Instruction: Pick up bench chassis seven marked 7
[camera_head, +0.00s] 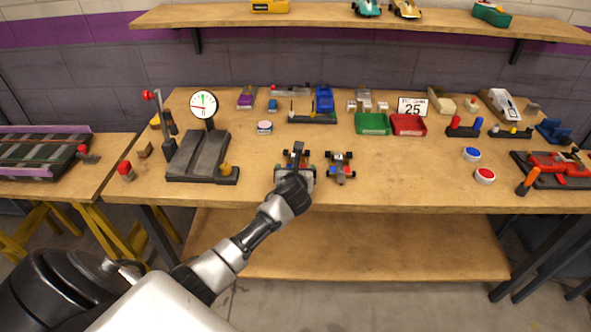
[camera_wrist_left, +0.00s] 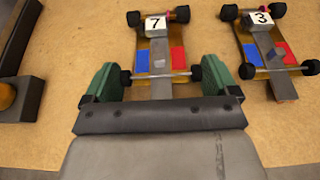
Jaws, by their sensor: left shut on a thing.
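The chassis marked 7 (camera_wrist_left: 157,27) lies on the bench top in the left wrist view, with a white number block, a blue and a red patch, and dark wheels. My left gripper (camera_wrist_left: 160,84) has its green fingers on either side of the chassis at its near axle and is shut on it. In the head view my left gripper (camera_head: 293,166) covers most of this chassis (camera_head: 308,172). A second chassis marked 3 (camera_wrist_left: 263,20) lies to its right and also shows in the head view (camera_head: 341,168). My right gripper is not in view.
The wooden bench (camera_head: 400,190) holds a dial stand (camera_head: 203,105) with grey plates at left. Green (camera_head: 372,124) and red (camera_head: 409,125) trays stand behind. Bench room is clear between chassis 3 and the buttons.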

